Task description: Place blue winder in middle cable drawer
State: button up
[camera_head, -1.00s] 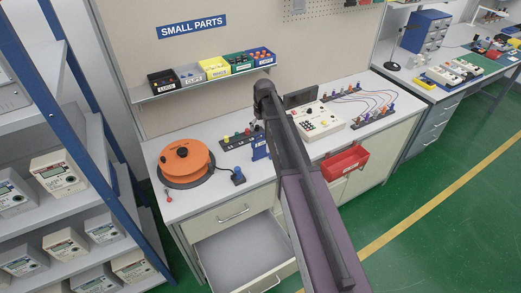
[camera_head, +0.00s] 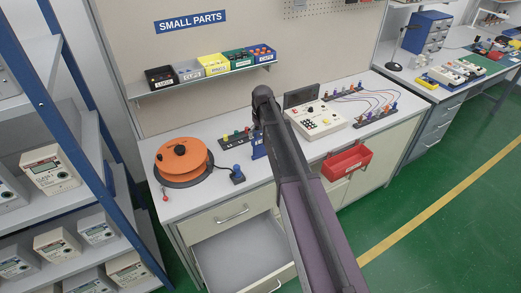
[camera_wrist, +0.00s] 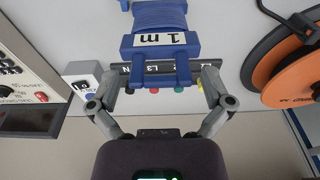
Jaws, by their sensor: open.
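The blue winder (camera_wrist: 160,40), a coil in a blue frame with a "1 m" label, stands on the worktop. In the head view the blue winder (camera_head: 258,147) shows just left of my arm, partly hidden by it. My gripper (camera_wrist: 170,80) is open. In the wrist view its fingers are spread to either side of the winder's lower frame, with gaps visible; I cannot tell how deep they reach. The gripper itself is hidden behind my arm in the head view. A drawer (camera_head: 235,248) stands pulled open and empty, below a shut drawer (camera_head: 232,212).
An orange reel (camera_head: 184,160) sits on the left of the worktop. A dark terminal strip (camera_wrist: 185,68) lies beside the winder. A test instrument (camera_head: 318,120) and a red bin (camera_head: 347,161) are to the right. A meter shelf (camera_head: 85,190) stands at left.

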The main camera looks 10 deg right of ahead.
dwell(0.5)
jog(key=c, duration=1.2)
jog(key=shift+r, duration=0.1)
jog(key=shift+c, duration=0.2)
notch_tip(320, 180, up, 3)
jog(key=p, duration=0.3)
jog(key=shift+r+p, duration=0.15)
jog(key=shift+p, duration=0.15)
jog(key=shift+s+r, duration=0.2)
jog(key=shift+r, duration=0.05)
jog(key=s+d+r+p, duration=0.1)
jog(key=s, duration=1.4)
jog(key=shift+s, duration=0.3)
jog(key=shift+d, duration=0.1)
